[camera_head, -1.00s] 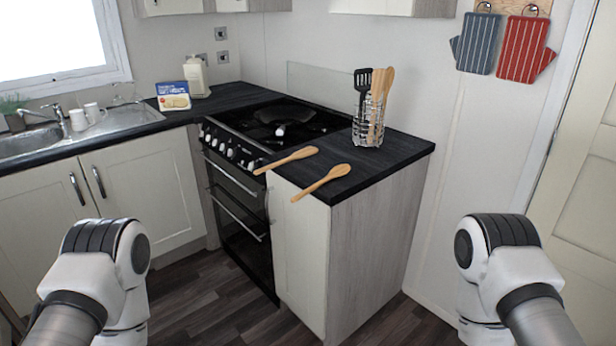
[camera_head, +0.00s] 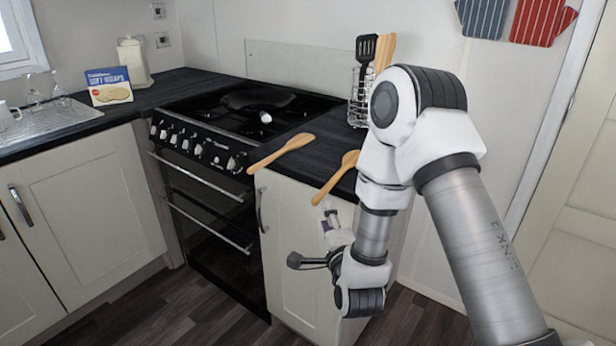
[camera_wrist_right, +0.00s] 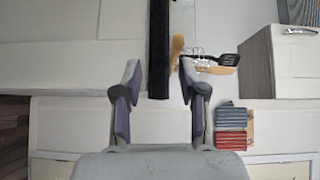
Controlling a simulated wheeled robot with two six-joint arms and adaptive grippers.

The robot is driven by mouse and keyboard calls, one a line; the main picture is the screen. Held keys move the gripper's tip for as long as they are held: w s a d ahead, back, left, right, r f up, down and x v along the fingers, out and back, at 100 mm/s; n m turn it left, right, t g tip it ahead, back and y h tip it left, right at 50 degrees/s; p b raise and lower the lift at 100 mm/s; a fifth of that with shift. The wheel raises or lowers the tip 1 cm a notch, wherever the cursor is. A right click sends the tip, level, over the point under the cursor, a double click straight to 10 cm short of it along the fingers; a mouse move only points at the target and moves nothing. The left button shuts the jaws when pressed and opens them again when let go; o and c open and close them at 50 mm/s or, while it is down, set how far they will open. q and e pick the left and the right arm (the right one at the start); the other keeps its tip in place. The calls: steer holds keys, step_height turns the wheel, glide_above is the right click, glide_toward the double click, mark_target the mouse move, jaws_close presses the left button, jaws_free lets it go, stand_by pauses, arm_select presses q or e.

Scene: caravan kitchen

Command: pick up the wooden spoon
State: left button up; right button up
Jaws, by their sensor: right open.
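Two wooden spoons lie on the black worktop with their handles over its front edge. The left spoon (camera_head: 282,153) lies next to the hob. The right spoon (camera_head: 334,180) is closer to my right arm, which hides a little around its bowl. My right gripper (camera_head: 330,218) is in front of the cabinet, just below the right spoon's handle end, open and empty. In the right wrist view its two fingers (camera_wrist_right: 160,98) stand apart. A spoon (camera_wrist_right: 176,50) shows beyond them, beside the dark worktop edge. My left gripper is out of the head view.
A wire utensil rack (camera_head: 359,98) with a black slotted turner (camera_head: 366,48) stands at the back, partly behind my arm. The oven (camera_head: 205,185) and cabinet door (camera_head: 290,245) lie below the worktop edge (camera_head: 310,172). Oven gloves (camera_head: 540,20) hang on the wall.

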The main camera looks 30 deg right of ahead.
mark_target(323, 191)
steer(key=shift+h, duration=0.3)
steer(key=w+d, duration=0.1)
steer(key=w, duration=0.1)
steer(key=w+d+r+p, duration=0.1)
steer(key=w, duration=0.1)
steer(key=w+d+r, duration=0.1)
steer(key=w, duration=0.1)
steer(key=shift+w, duration=0.1)
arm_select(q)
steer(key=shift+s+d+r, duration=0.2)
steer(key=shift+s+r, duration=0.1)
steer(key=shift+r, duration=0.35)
arm_select(e)
steer(key=shift+w+d, duration=0.1)
steer(key=shift+w, duration=0.2)
jaws_close()
